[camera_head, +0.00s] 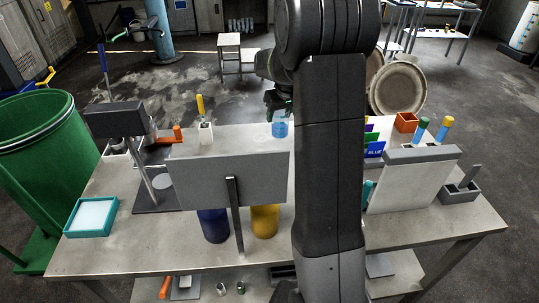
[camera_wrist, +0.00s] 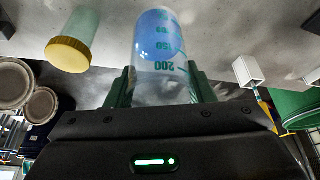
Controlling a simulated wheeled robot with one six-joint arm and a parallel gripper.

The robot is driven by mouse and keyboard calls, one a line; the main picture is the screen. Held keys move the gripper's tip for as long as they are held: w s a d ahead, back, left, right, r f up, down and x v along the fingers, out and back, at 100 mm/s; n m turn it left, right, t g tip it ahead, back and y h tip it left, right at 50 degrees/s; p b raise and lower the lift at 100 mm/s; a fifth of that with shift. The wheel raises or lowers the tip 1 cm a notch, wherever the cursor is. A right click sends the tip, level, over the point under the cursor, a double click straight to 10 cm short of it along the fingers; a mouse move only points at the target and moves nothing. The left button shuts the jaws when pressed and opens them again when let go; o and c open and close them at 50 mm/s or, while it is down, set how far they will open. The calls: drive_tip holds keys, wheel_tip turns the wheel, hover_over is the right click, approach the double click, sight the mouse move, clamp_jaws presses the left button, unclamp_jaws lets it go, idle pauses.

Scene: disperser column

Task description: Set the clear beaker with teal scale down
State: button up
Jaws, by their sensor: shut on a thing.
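The clear beaker with teal scale (camera_wrist: 158,48) stands out between my gripper's green fingers in the wrist view. Its teal numbers appear upside down there, and blue shows inside it. My gripper (camera_wrist: 162,88) is shut on the beaker's sides. In the head view the beaker (camera_head: 280,129) shows as a small blue-tinted shape below my gripper (camera_head: 279,104), over the far part of the table (camera_head: 255,136). I cannot tell whether its base touches the tabletop. My arm hides the area just right of it.
A grey panel (camera_head: 228,178) stands in front of the beaker. A white holder with a yellow-handled tool (camera_head: 201,106) is to its left. A stand with a grey head (camera_head: 117,120) is further left. The wrist view shows a yellow-lidded container (camera_wrist: 68,54) near the beaker.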

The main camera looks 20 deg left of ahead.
drive_tip(key=shift+n+y, duration=0.3)
drive_tip(key=shift+n, duration=0.2)
drive_tip(key=shift+s+a+f+p, duration=0.2)
drive_tip(key=shift+a+f, duration=0.25)
drive_tip(key=shift+f, duration=1.1)
drive_tip(key=shift+s+a+f+p, duration=0.1)
drive_tip(key=shift+s+a+f, duration=0.25)
drive_tip(key=shift+f, duration=1.2)
drive_tip(key=shift+s+a+f+p, duration=0.15)
drive_tip(key=shift+a+f, duration=0.35)
drive_tip(key=shift+f, duration=1.05)
drive_tip(key=shift+f, duration=0.15)
drive_tip(key=o, duration=1)
